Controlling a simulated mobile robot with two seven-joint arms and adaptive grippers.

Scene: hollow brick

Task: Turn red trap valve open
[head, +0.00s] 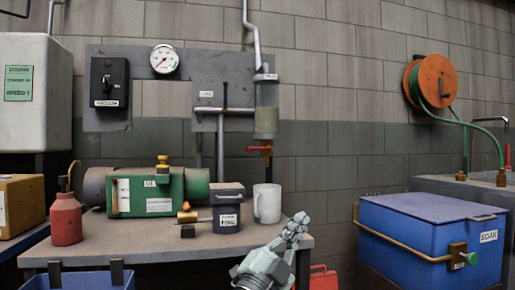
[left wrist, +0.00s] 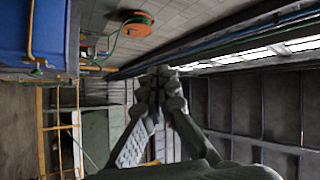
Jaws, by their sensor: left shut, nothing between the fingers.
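The red valve handle (head: 258,148) sits at the lower end of a clear trap cylinder (head: 267,108) on the back wall, above the bench. The handle lies roughly horizontal, pointing left from the pipe. My left gripper (head: 298,224) is low at the bench's right front, below and to the right of the valve and well apart from it. Its fingers are shut and empty. In the left wrist view the closed fingertips (left wrist: 156,82) point away from me, and the valve is not seen. My right gripper is in neither view.
The bench (head: 165,240) holds a white mug (head: 267,204), a dark container (head: 227,210), a green pump (head: 150,192) and a red bottle (head: 66,218). A blue SOAK tank (head: 400,250) stands right. A hose reel (head: 432,80) hangs upper right. Wall space right of the trap is clear.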

